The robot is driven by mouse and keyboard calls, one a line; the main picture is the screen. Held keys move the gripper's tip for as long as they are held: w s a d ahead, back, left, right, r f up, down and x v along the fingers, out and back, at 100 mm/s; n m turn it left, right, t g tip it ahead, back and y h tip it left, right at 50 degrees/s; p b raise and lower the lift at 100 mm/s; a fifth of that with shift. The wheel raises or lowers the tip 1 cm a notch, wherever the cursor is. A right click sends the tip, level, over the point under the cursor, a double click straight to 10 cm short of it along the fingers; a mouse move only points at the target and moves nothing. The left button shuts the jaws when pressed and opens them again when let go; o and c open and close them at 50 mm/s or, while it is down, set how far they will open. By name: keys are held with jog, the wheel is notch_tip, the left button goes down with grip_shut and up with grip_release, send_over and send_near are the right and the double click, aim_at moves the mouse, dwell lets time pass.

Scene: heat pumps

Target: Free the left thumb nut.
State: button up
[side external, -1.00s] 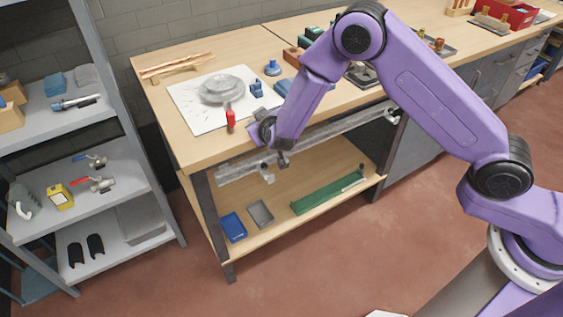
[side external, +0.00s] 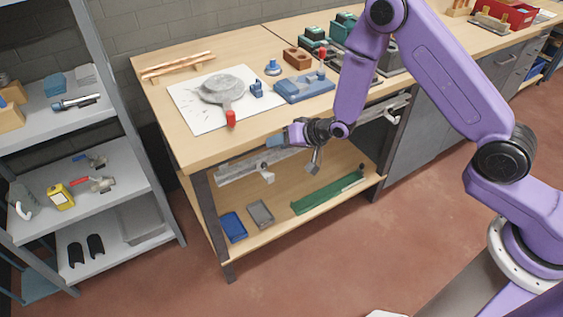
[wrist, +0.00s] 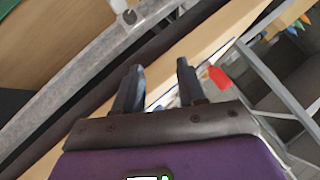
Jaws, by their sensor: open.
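A long grey metal bar (side external: 230,172) runs under the front edge of the workbench. A pale fitting (side external: 266,173), which looks like the left thumb nut, stands out at its left part. A similar pale fitting (side external: 393,114) is at the right end. My gripper (side external: 277,141) is in front of the bench edge, above and right of the left fitting and apart from it. In the wrist view my gripper (wrist: 160,67) has its two fingers spread with nothing between them. One pale fitting (wrist: 128,14) shows on the bar (wrist: 85,60) there; I cannot tell which.
On the bench (side external: 160,125) are a white sheet (side external: 190,118) with a grey round casting, a red-handled tool (side external: 231,119) and a blue fixture (side external: 305,87). The shelf below holds a blue tray (side external: 233,227) and a green trough (side external: 325,195). A grey rack (side external: 125,170) stands left.

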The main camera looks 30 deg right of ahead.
send_near(267, 166)
jog(key=x, duration=0.3)
jog(key=shift+x, duration=2.85)
jog(key=shift+w+a+r, duration=0.1)
jog(key=shift+r, duration=0.05)
jog(key=c, duration=0.6)
